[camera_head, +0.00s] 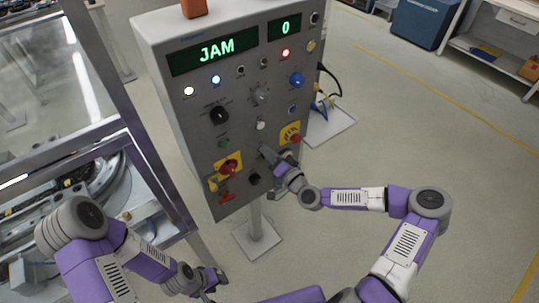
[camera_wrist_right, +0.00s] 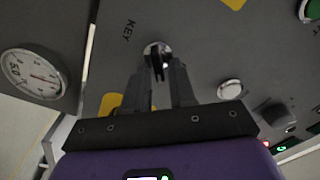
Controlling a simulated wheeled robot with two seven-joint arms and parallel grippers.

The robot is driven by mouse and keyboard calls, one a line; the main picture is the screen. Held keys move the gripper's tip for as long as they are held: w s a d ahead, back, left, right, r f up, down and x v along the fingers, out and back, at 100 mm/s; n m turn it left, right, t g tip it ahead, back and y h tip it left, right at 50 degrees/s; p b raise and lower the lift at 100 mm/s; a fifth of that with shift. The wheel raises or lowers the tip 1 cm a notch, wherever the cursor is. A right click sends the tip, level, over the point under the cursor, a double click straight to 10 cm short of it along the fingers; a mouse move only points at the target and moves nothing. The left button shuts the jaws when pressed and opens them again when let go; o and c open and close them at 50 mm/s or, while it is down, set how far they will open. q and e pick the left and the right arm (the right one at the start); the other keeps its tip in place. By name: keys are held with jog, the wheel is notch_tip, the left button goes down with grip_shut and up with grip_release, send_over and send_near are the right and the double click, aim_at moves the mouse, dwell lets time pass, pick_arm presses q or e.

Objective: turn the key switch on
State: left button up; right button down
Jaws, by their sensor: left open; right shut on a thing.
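The key switch (camera_wrist_right: 155,46), a round silver lock with a dark key in it, sits on the grey control panel (camera_head: 180,130) beside the printed word KEY. My right gripper (camera_wrist_right: 158,72) has its two fingers on either side of the key and is shut on it. In the head view my right gripper (camera_head: 268,154) reaches the lower middle of the panel and hides the key switch. My left gripper (camera_head: 216,281) is open and empty, low in front of the panel, well away from it.
The panel display (camera_head: 217,50) reads JAM. A framed glass enclosure (camera_head: 80,165) stands at the left. Open floor lies to the right.

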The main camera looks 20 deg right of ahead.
jog(key=shift+f+m, duration=0.1)
jog(key=shift+m, duration=0.5)
jog(key=c, duration=1.2)
grip_release()
jog(key=v, duration=0.7)
jog(key=shift+s+d, duration=0.15)
jog(key=shift+s, duration=0.1)
